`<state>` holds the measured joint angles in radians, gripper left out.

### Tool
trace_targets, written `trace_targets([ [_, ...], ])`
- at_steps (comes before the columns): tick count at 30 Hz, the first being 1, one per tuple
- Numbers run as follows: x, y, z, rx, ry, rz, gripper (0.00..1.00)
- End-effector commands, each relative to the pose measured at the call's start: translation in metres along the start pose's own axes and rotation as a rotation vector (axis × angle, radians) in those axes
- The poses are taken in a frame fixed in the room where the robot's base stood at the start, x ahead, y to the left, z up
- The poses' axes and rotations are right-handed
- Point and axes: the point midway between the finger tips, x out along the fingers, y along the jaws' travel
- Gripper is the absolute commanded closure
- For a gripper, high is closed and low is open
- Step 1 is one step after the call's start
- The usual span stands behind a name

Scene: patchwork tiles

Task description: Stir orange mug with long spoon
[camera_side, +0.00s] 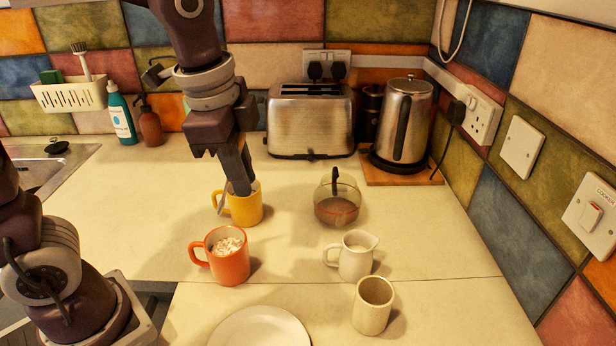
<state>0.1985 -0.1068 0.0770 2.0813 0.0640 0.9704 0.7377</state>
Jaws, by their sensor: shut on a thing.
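The orange mug (229,266) stands upright on the counter at centre left, its handle to the left, with a pale frothy filling. The yellow mug (246,211) stands just behind it. My gripper (241,188) points down at the yellow mug's rim, behind and above the orange mug. It is shut on a thin thing, which seems to be the long spoon (222,202). Only a slim grey strip shows beside the yellow mug's handle. The fingers hide the rest, and I cannot tell whether the spoon's lower end is inside the yellow mug.
A glass pot (337,204) of dark liquid, a cream jug (356,256) and a beige cup (373,305) stand to the right. A white plate (259,330) lies in front. A toaster (310,120) and kettle (403,125) stand at the back. The counter left of the mugs is clear.

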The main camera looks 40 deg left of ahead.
Motion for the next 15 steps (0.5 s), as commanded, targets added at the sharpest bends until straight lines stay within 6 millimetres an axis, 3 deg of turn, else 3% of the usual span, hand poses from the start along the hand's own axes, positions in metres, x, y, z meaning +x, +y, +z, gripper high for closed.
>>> trace_targets([
  [4,0.004,0.004,0.004,0.004,0.0,-0.003,1.0],
  [15,0.034,0.018,-0.014,0.005,-0.002,0.0,1.0],
])
